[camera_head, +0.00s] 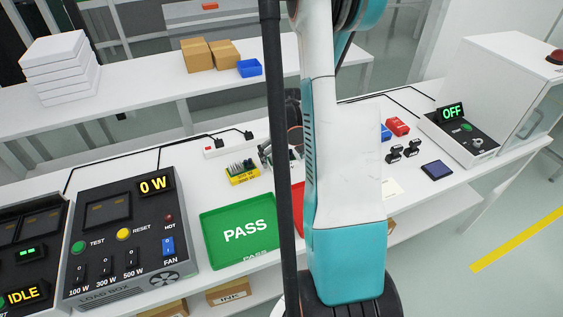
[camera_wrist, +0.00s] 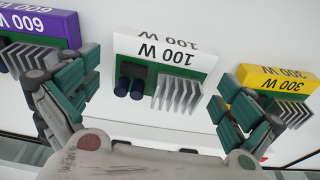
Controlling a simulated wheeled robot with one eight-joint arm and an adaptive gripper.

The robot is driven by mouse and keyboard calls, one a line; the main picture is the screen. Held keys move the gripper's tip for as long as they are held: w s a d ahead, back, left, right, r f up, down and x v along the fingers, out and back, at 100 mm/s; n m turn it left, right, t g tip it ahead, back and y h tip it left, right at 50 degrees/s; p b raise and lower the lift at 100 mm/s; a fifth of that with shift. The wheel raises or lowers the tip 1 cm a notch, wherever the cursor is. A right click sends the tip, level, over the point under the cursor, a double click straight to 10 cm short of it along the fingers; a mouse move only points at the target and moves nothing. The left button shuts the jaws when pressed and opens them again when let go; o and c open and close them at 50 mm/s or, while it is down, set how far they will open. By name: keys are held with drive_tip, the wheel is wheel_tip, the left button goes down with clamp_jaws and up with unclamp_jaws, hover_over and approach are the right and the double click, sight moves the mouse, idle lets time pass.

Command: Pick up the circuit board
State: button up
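In the wrist view a circuit board with a white "100 W" label (camera_wrist: 165,52) lies in the middle, with two dark cylinders and a grey finned heat sink on it. My gripper (camera_wrist: 157,85) is open, its fingers spread to either side of this board; I see no contact. A purple "600 W" board (camera_wrist: 38,28) lies at the left, partly behind the left finger. A yellow "300 W" board (camera_wrist: 278,80) lies at the right, partly behind the right finger. In the head view a yellow board (camera_head: 243,174) shows; my arm hides most of the gripper area.
A green PASS tray (camera_head: 240,228) and the load box (camera_head: 122,243), reading 0 W, stand left of my arm. A red tray (camera_head: 299,205) is mostly hidden by it. Small parts (camera_head: 403,151) and an OFF machine (camera_head: 470,135) are at the right. A power strip (camera_head: 228,145) lies behind.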

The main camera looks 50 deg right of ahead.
drive_tip(key=c, duration=1)
drive_tip(key=shift+r, duration=0.15)
